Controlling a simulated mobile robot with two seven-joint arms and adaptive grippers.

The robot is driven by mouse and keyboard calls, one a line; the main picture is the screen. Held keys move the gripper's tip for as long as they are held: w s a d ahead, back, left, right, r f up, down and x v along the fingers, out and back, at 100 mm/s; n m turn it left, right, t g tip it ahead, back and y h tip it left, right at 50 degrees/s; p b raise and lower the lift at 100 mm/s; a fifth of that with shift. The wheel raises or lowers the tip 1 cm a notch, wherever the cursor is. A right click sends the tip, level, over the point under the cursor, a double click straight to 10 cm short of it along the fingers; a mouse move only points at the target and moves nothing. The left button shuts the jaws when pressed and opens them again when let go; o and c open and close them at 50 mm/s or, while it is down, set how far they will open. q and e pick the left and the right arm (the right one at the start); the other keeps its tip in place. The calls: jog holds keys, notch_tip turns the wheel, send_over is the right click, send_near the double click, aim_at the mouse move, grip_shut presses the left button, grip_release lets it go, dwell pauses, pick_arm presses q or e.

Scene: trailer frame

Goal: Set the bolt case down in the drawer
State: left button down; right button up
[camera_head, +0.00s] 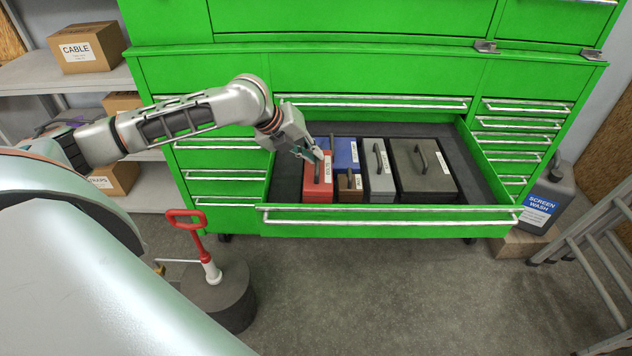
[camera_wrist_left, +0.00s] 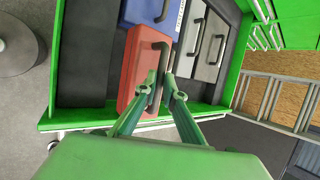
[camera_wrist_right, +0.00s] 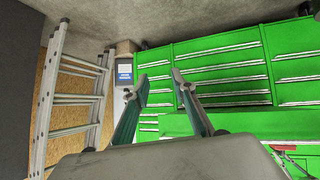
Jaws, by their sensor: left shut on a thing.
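A red case (camera_head: 318,188) with a black handle and white label is inside the open drawer (camera_head: 390,222), at its left front; I take it as the bolt case, though its label is unreadable. My left gripper (camera_head: 309,153) is above it, shut on its handle. In the left wrist view the fingers (camera_wrist_left: 164,88) are at the handle of the red case (camera_wrist_left: 135,65). The drawer front hides the case's bottom, so I cannot tell whether it touches the drawer floor. My right gripper (camera_wrist_right: 160,78) is open and empty, facing the green cabinet.
Right of the red case stand a blue case (camera_head: 345,152), a small brown case (camera_head: 349,190), a grey case (camera_head: 380,180) and a dark case (camera_head: 420,165). Bare drawer floor (camera_head: 288,180) shows at the left. A ladder (camera_head: 600,235) stands right of the cabinet.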

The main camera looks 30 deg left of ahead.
aim_at(313, 169)
pick_arm(q)
notch_tip(313, 169, down, 5)
jog(key=shift+r, duration=0.2)
jog(key=shift+w+f, duration=0.1)
jog(key=shift+f, duration=0.25)
notch_tip(313, 169, down, 4)
jog(key=shift+f+b, duration=0.1)
jog(key=shift+b, duration=0.2)
jog(key=c, duration=2.1)
grip_release()
jog(key=shift+c, duration=0.2)
pick_arm(e)
jog(key=shift+w+a+r, duration=0.1)
jog(key=shift+w+r, duration=0.25)
jog(key=shift+w, duration=0.15)
pick_arm(q)
jog(key=shift+s+a+r, duration=0.1)
jog(key=shift+s+r, duration=0.2)
jog(key=shift+r, duration=0.1)
jog(key=v, duration=1.1)
jog(key=shift+s, duration=0.15)
pick_arm(e)
jog(key=shift+s+d+f, duration=0.1)
jog(key=shift+d, duration=0.1)
